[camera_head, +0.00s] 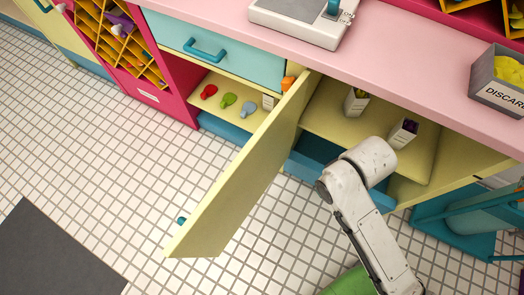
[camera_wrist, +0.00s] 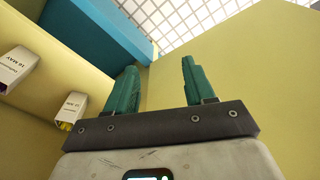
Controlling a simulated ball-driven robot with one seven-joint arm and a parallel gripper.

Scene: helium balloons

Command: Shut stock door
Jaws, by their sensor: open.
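The stock door (camera_head: 238,172) is a pale yellow panel, swung wide open from the cabinet under the pink counter. A small teal handle (camera_head: 181,220) shows near its free lower end. My arm comes from the lower right and its last visible link is in front of the open cabinet; I cannot make out the fingers in the head view. In the wrist view my gripper (camera_wrist: 158,88) has its two teal fingers spread apart with nothing between them. A yellow surface, seemingly the door's inner face (camera_wrist: 240,62), fills the area beyond the fingers; contact cannot be told.
Inside the cabinet, labelled boxes (camera_head: 355,102) stand on the yellow shelf (camera_head: 325,118). Coloured balloon pieces (camera_head: 229,100) lie on the shelf left of the door. A grey discard bin (camera_head: 497,82) stands on the counter (camera_head: 400,60). The tiled floor (camera_head: 110,150) left of the door is clear.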

